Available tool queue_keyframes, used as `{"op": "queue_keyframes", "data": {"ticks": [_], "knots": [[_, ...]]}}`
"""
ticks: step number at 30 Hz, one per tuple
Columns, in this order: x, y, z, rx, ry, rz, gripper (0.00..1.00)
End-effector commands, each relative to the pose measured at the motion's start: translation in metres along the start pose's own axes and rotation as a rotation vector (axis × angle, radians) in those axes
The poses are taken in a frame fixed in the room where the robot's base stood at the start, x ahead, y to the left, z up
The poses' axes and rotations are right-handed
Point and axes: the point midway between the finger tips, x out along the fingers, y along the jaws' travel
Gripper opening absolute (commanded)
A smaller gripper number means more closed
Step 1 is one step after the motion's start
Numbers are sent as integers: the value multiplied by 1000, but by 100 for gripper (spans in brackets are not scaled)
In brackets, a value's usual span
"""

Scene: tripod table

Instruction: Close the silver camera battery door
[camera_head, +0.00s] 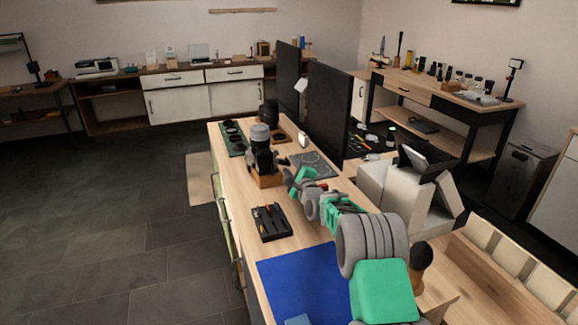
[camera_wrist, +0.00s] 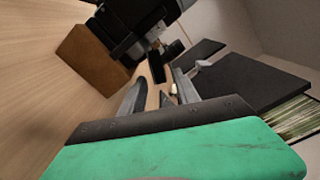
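The camera (camera_head: 262,158) stands on a brown wooden block (camera_head: 270,180) on the long table, a grey cylindrical part uppermost. In the wrist view the camera (camera_wrist: 128,22) is a dark body at the top, cut off by the frame edge, with the block (camera_wrist: 92,60) under it. A small dark flat piece (camera_wrist: 157,68) shows beside the camera, beyond my fingers; I cannot tell whether it is the battery door. My gripper (camera_wrist: 159,80) is open, its two grey fingers apart with nothing held between them. In the head view my gripper (camera_head: 288,174) is just right of the block, fingertips hard to make out.
A black tool tray (camera_head: 271,222) and blue mat (camera_head: 305,279) lie nearer on the table. A green tray (camera_head: 232,139) of round parts lies behind the camera. A dark flat board (camera_head: 313,165) lies to its right. Black upright panels (camera_head: 329,108) stand along the far edge.

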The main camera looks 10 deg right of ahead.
Motion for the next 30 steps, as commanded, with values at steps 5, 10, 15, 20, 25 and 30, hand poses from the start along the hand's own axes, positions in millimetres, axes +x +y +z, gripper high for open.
{"op": "queue_keyframes", "data": {"ticks": [5, 10, 15, 20, 25, 30], "knots": [[19, 0, 0, -2, 0, 0, 38], [21, 0, 0, -1, 1, 0, 38], [21, 0, 0, -2, 1, 0, 32], [21, 0, 0, -2, 1, 1, 19], [21, 0, 0, -2, 1, 1, 5], [21, 0, 0, -2, 1, 1, 0]]}}
